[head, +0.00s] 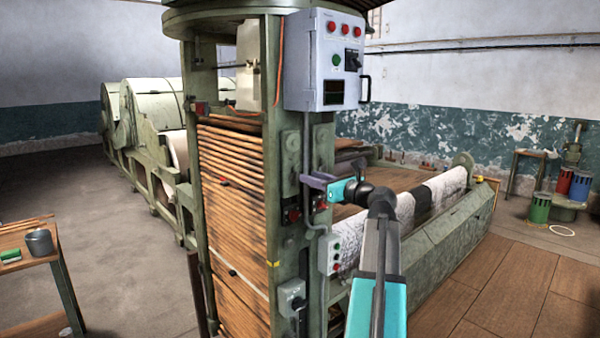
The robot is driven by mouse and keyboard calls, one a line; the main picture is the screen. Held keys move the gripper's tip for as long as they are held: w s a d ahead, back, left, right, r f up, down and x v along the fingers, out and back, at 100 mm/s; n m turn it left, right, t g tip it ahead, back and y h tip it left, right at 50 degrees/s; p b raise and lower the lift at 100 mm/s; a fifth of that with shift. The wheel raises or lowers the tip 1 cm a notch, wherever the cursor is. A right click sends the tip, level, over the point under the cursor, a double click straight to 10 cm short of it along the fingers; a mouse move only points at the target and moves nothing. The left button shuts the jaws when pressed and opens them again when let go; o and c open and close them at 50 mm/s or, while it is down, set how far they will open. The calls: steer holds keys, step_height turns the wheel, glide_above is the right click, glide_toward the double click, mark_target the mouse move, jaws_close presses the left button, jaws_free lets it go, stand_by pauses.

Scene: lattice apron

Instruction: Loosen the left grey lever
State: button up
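The tall green lattice-apron machine (292,235) stands in the middle of the head view. My gripper (315,181) is at its right-hand upright post, at about mid-height, reached from the right. The dark purple-grey end piece lies across the post's face. Whether it is apart or closed around something is too small to tell. I cannot clearly make out a grey lever; small dark fittings (293,214) sit on the post just below and left of my gripper. Part of the post behind my gripper and wrist is hidden.
A grey control box (313,62) with red buttons is fixed high on the post. A small button box (331,253) and a grey switch box (292,297) sit lower. A table with a grey pot (40,242) stands at left. Bare floor (150,280) lies left.

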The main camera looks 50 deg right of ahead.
mark_target(298, 173)
steer(key=w+p, duration=0.1)
steer(key=w, duration=0.5)
steer(key=shift+d, duration=0.25)
steer(key=shift+s, duration=0.1)
jaws_close()
steer(key=shift+a, duration=0.1)
